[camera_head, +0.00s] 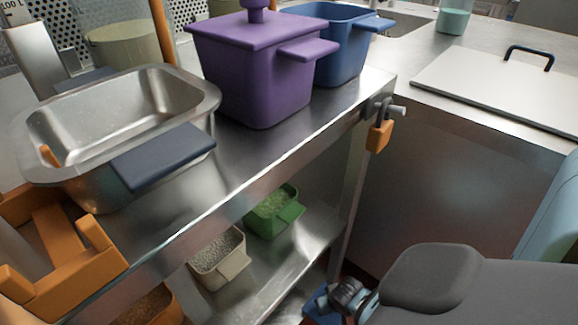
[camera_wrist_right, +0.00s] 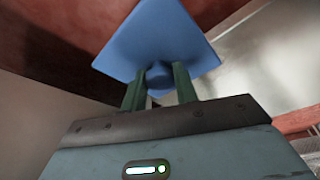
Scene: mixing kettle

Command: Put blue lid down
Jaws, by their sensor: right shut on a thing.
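The blue lid (camera_wrist_right: 155,38) is in my right gripper (camera_wrist_right: 159,80), whose two green fingers are shut on its knob. In the right wrist view the lid is a flat square plate, seen tilted. In the head view only a small blue part of the lid (camera_head: 315,304) shows low at the bottom, beside the lower shelf, with my right wrist next to it. The blue pot (camera_head: 343,55) stands uncovered on the steel table at the back, behind the purple pot. My left gripper is not in view.
The purple lidded pot (camera_head: 250,90) and a steel basin (camera_head: 190,100) stand on the table (camera_head: 255,160). An orange padlock (camera_head: 379,137) hangs at its corner. Green (camera_head: 274,212) and beige (camera_head: 220,262) containers are on the lower shelf. The counter at right holds a flat handled cover (camera_head: 500,80).

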